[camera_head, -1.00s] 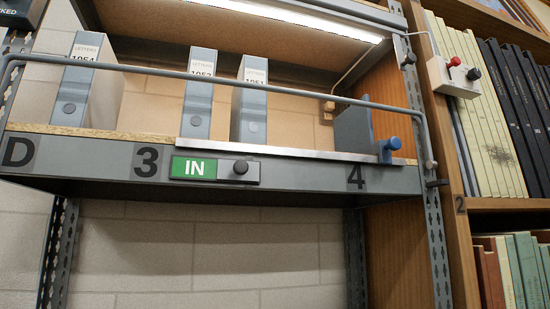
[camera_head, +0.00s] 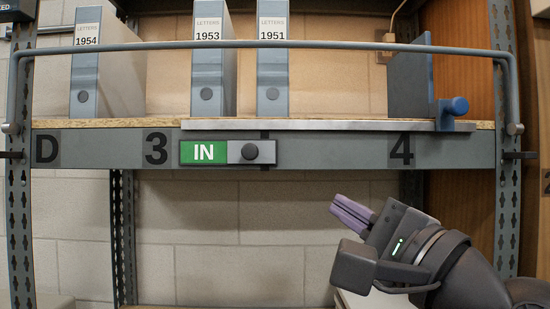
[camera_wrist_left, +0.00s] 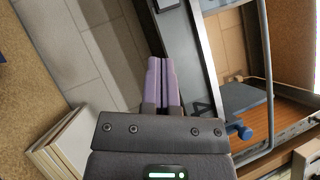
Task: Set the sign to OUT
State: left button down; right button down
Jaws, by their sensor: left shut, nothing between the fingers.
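The sign on the shelf's front edge shows a green IN panel (camera_head: 203,152). To its right is a grey slider with a round black knob (camera_head: 252,151). My left gripper (camera_head: 352,214) has purple fingers and is in front of and below the shelf, to the lower right of the sign and apart from it. Its fingers point up and left in the head view. In the left wrist view the purple fingers (camera_wrist_left: 162,82) are together with nothing between them. The sign's panel and knob are not clearly seen there. My right gripper is not in view.
A rail (camera_head: 300,45) runs across the shelf front above the sign. Grey letter boxes (camera_head: 208,65) stand behind it. A bookend with a blue knob (camera_head: 457,106) is at the right, and also shows in the wrist view (camera_wrist_left: 243,98). The space below the shelf left of my gripper is clear.

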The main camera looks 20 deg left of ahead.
pick_arm(q)
jog(key=p, duration=0.4)
send_near(260, 154)
jog(key=w, duration=0.3)
jog(key=a, duration=0.1)
jog(key=a+r+p, duration=0.1)
jog(key=a, duration=0.1)
jog(key=shift+a+r, duration=0.1)
jog(key=shift+r, duration=0.05)
jog(key=shift+s+a+r+p, duration=0.15)
jog(key=shift+a+p, duration=0.15)
jog(key=shift+a, duration=0.25)
